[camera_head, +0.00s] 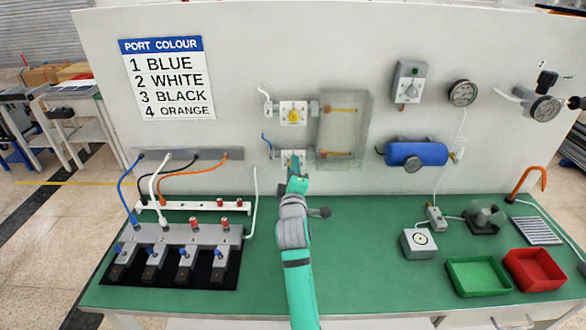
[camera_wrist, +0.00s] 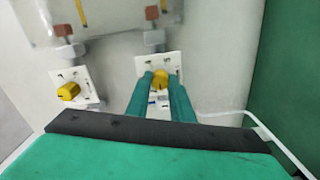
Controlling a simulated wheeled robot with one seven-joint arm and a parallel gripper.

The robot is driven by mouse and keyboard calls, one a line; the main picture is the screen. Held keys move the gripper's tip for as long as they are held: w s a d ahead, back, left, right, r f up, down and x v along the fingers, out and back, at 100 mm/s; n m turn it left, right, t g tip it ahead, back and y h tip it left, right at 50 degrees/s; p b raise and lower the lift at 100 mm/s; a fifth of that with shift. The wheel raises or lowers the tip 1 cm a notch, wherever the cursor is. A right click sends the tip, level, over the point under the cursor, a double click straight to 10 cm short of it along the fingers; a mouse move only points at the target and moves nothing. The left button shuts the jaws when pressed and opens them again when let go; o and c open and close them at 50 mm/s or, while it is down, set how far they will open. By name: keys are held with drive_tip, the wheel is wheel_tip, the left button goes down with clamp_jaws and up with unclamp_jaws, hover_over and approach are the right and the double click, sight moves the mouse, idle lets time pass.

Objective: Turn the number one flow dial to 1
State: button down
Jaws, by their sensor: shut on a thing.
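Two white flow dial plates with yellow knobs are fixed to the upright panel, one above the other. The upper dial (camera_head: 293,114) is free, and its knob also shows at left in the wrist view (camera_wrist: 68,91). The lower dial (camera_head: 287,155) is mostly hidden behind my gripper (camera_head: 295,168) in the head view. In the wrist view my gripper (camera_wrist: 160,84) is shut on the lower dial's yellow knob (camera_wrist: 160,76), with one teal finger on each side. The lower dial's scale marks and the knob's pointing direction are too small to read.
A clear flow tube block (camera_head: 345,125) stands right of the dials. A blue tank (camera_head: 417,154) and gauge (camera_head: 462,93) are farther right. A valve manifold (camera_head: 180,235) with hoses is at left on the green bench. Bench space around my arm is clear.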

drive_tip(key=shift+n, duration=3.6)
drive_tip(key=c, duration=1.5)
unclamp_jaws()
drive_tip(key=shift+c, duration=0.2)
drive_tip(key=s, duration=1)
drive_tip(key=shift+s, duration=0.4)
drive_tip(key=shift+w, duration=0.1)
